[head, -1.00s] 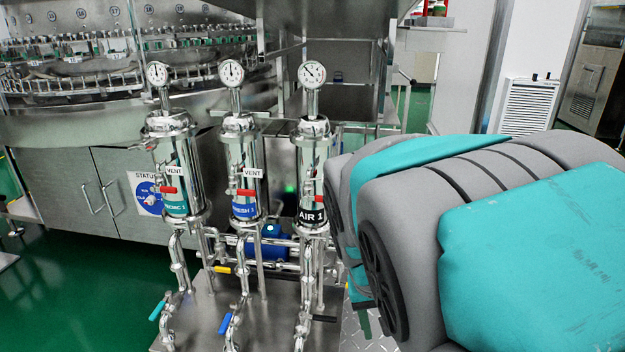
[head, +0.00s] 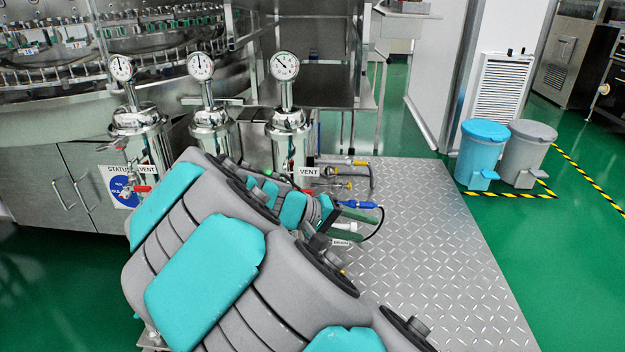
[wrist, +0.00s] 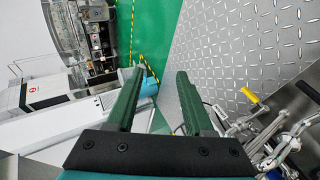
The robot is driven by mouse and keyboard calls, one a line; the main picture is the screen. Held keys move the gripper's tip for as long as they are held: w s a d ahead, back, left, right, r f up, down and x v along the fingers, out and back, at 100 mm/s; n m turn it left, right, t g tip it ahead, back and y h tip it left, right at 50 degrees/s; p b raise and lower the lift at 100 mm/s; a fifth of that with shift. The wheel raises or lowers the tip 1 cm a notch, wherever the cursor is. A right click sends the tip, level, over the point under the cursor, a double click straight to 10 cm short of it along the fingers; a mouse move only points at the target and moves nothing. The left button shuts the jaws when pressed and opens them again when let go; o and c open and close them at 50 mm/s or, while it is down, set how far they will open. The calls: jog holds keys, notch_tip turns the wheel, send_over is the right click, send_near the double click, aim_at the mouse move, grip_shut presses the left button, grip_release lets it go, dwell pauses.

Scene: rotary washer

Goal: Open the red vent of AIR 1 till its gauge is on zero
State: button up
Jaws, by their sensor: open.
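The AIR 1 housing (head: 287,130) is the rightmost of three steel cylinders in the head view. My arm hides its lower part and name label. Its round white gauge (head: 285,66) stands on top, with the needle pointing to the upper left; its numbers are too small to read. A VENT label (head: 309,172) shows just right of that housing, with a small piece of red (head: 307,190) below it, partly hidden by my arm. My gripper (head: 371,227) is to the right of and below the label, over the metal plate. In the wrist view my gripper (wrist: 158,72) is open and empty.
The other two housings (head: 138,120) (head: 211,128) stand to the left. A yellow handle (head: 360,163) and a blue handle (head: 360,204) are close to my gripper; a yellow handle also shows in the wrist view (wrist: 250,95). The diamond plate floor (head: 440,260) is clear on the right.

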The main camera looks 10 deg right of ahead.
aim_at(306, 191)
jog(key=w+a+n+t+h+p, duration=0.35)
jog(key=w+a+n+t, duration=0.35)
jog(key=w+a, duration=0.6)
jog(key=shift+m+t+h, duration=0.25)
jog(key=shift+m+t, duration=0.05)
jog(key=shift+m, duration=0.2)
jog(key=shift+x, duration=4)
jog(key=shift+c, duration=0.4)
grip_shut()
